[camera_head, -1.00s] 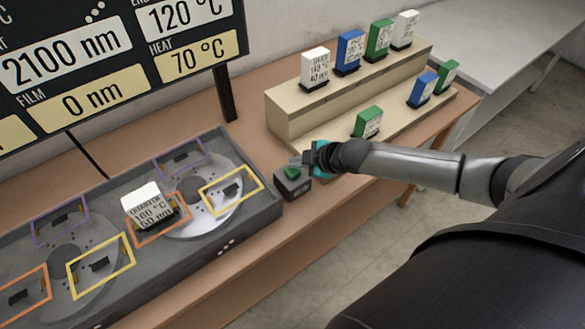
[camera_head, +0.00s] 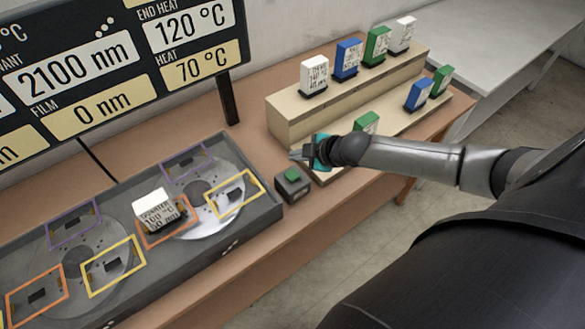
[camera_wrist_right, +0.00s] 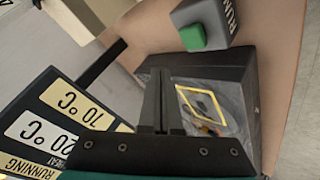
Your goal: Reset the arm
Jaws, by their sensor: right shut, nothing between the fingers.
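My right gripper (camera_head: 300,154) is shut and empty. It is held above and just behind a dark box with a green button (camera_head: 292,174), apart from the button. In the right wrist view my shut fingers (camera_wrist_right: 159,95) point over the grey machine tray, and the green button (camera_wrist_right: 192,37) shows beyond them, marked RUN. My right arm reaches in from the right in the head view. My left gripper is not in view.
The grey machine tray (camera_head: 262,220) has two discs with coloured frames; a white block (camera_head: 155,207) sits by an orange frame. A stepped wooden rack (camera_head: 290,122) holds several white, blue and green blocks. A display board (camera_head: 90,65) stands behind. The table front is clear.

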